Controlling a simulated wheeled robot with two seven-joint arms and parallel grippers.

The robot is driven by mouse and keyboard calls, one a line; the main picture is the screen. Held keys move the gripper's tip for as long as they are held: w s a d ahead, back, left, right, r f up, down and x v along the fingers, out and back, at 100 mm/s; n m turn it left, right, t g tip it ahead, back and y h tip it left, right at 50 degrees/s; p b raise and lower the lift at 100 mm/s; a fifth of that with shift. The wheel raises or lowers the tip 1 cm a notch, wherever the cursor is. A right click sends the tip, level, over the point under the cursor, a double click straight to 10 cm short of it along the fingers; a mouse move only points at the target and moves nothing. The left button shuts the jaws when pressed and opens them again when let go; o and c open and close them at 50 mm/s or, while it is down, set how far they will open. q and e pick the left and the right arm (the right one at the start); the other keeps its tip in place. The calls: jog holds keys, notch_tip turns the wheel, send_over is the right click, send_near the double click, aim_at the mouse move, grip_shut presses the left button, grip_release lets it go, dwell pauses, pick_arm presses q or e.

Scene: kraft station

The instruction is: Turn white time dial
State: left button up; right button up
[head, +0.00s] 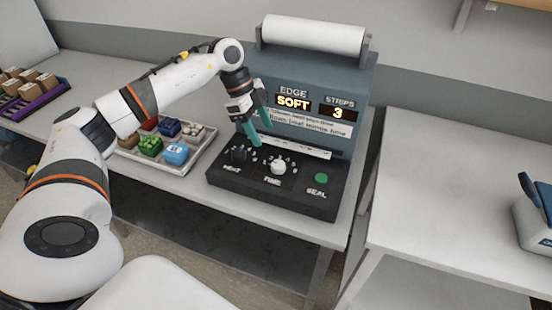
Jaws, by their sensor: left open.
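The white time dial (277,167) sits in the middle of the black control panel (300,199), above the word "TIME". My left gripper (263,134) is open, with teal fingers, above and slightly left of the white dial. No contact with the dial shows. A black dial (239,154) is to the left on the panel, partly close to a fingertip in the picture. A green seal button (321,178) is to the right. My right gripper is not in view.
The grey-blue machine (361,92) behind the panel carries a white roll (313,34) and displays "SOFT" and "3". A tray (203,152) of coloured blocks stands left of the panel. The table at right (450,180) is mostly bare.

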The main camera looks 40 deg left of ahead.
aim_at(278, 164)
pick_arm(q)
jog(key=p+x, duration=0.2)
jog(key=x, duration=0.7)
jog(key=shift+d, duration=0.25)
jog(key=shift+x, duration=0.85)
jog(key=shift+c, duration=0.6)
jog(key=c, duration=0.9)
